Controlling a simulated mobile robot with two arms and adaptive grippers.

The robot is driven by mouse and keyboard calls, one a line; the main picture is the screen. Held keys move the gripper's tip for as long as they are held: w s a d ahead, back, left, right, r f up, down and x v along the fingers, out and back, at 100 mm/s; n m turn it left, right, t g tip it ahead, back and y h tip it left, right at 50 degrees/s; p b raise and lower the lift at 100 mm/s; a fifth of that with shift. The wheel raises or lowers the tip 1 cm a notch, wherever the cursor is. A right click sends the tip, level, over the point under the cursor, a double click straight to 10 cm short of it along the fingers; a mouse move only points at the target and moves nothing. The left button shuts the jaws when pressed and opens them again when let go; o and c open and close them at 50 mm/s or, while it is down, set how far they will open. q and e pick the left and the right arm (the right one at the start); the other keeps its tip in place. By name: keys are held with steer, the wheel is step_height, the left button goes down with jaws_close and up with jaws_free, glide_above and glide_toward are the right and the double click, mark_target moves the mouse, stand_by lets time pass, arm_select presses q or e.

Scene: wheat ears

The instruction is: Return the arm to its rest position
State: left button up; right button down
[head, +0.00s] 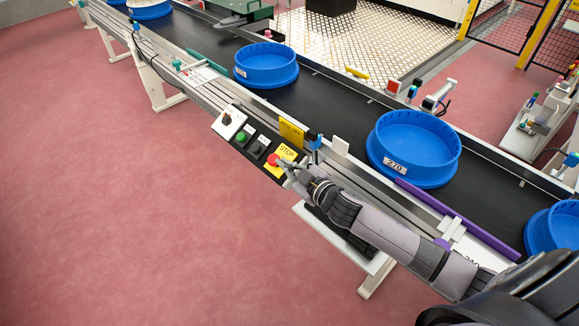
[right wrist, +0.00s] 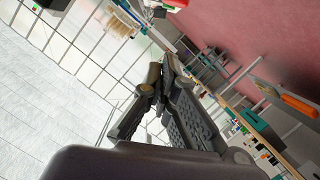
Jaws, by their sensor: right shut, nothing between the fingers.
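My right arm (head: 385,232) reaches in from the lower right of the head view, over the near side of the conveyor. My right gripper (head: 284,167) is shut and empty. Its tips are right beside the red stop button (head: 273,160) on the yellow plate of the control panel. I cannot tell whether they touch it. In the right wrist view the shut fingers (right wrist: 155,75) point away, with nothing between them. My left gripper is not in view.
The black conveyor belt (head: 330,110) carries several blue round tubs, one marked 270 (head: 413,145). A green button (head: 241,136) and a dark one (head: 258,148) sit on the panel. The red floor (head: 120,220) at left is clear. A metal fence (head: 500,25) stands at the back right.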

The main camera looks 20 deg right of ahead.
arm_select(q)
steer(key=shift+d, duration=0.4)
arm_select(e)
steer(key=shift+s+d+r, duration=0.15)
steer(key=shift+s, duration=0.45)
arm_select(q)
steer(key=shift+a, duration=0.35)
arm_select(e)
steer(key=shift+s, duration=0.1)
steer(key=s+a+f+m+g+h, duration=0.15)
steer(key=s+g, duration=0.25)
steer(key=s, duration=0.7)
steer(key=s+a+f+m+g+h, duration=0.1)
steer(key=s+f+m+g, duration=0.25)
steer(key=s, duration=0.65)
steer(key=s+a+f+m+g+h, duration=0.15)
steer(key=s+g, duration=0.25)
steer(key=s, duration=0.7)
step_height(320, 180, down, 26)
steer(key=s+g, duration=0.1)
steer(key=g, duration=0.1)
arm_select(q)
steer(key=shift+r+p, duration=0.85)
arm_select(e)
steer(key=s+d+f, duration=0.3)
steer(key=s+f, duration=1.2)
steer(key=s, duration=0.2)
steer(key=shift+f+g, duration=0.15)
steer(key=shift+g, duration=0.2)
